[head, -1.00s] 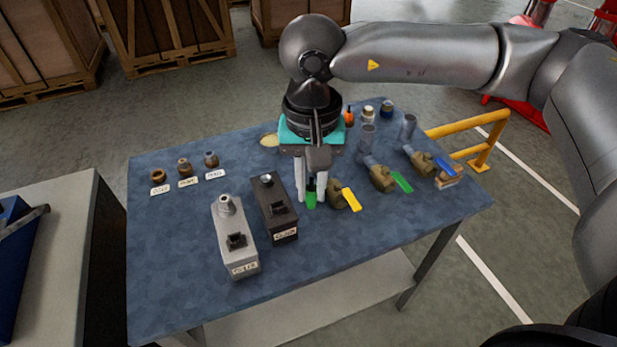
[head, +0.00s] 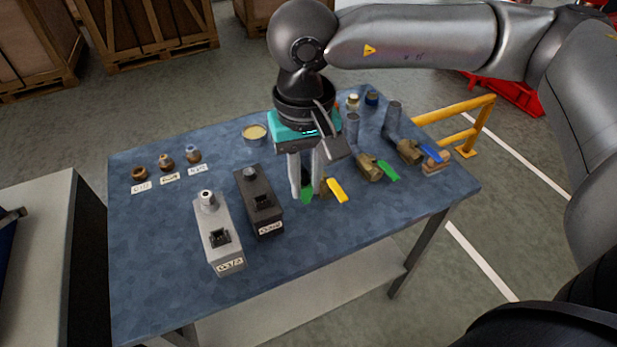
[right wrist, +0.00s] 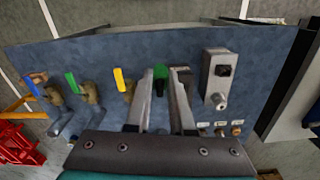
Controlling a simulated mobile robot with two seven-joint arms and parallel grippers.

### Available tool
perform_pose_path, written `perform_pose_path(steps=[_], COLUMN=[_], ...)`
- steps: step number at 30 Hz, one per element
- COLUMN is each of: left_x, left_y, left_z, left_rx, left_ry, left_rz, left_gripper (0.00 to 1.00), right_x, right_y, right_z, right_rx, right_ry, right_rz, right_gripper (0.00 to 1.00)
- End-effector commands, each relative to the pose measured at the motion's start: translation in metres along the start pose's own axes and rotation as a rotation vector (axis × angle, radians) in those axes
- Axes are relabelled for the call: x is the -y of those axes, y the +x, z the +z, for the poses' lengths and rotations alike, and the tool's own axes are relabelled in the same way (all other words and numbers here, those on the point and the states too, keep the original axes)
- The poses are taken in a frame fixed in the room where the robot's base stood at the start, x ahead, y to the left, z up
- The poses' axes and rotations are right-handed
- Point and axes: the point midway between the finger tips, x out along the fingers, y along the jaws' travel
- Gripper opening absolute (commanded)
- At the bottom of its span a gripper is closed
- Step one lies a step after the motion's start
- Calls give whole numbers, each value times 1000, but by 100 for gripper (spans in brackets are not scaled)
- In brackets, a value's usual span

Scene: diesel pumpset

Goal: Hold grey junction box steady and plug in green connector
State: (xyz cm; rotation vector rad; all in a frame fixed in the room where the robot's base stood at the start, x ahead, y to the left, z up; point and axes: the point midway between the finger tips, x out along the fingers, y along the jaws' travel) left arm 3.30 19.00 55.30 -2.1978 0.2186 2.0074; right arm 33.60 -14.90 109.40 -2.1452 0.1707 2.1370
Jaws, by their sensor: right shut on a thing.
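The grey junction box (head: 216,237) stands on the blue table, with a round fitting on its far end, a dark socket on top and a label on its near end. It also shows in the right wrist view (right wrist: 218,75). My right gripper (head: 306,192) points down, shut on the green connector (head: 306,193), to the right of the dark box. The connector shows between the fingers in the right wrist view (right wrist: 160,75); its lower part is hard to make out. My left gripper is not in view, and nothing holds the grey box.
A black box (head: 258,203) stands between the grey box and my right gripper. Brass valves with yellow (head: 337,190), green (head: 387,170) and blue handles stand to the right. Labelled fittings (head: 166,163) and a round tin (head: 254,132) sit behind. The table's front left is clear.

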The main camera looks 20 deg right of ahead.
Motion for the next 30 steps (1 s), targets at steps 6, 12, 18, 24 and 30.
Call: perform_pose_path(steps=[6,12,18,24,30], left_x=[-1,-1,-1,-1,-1], left_y=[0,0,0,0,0], left_z=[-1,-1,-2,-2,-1], left_rx=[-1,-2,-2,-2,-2], left_ry=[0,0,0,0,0], left_rz=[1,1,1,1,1], left_gripper=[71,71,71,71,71], right_x=[11,21,31,42,53], right_y=[1,2,4,5,6], right_z=[-8,-14,-20,-24,-29], right_rx=[-9,-16,-24,-28,-31], right_ry=[333,653,975,1297,1619], right_rz=[2,3,-2,-6,-14], right_gripper=[0,0,0,0,0])
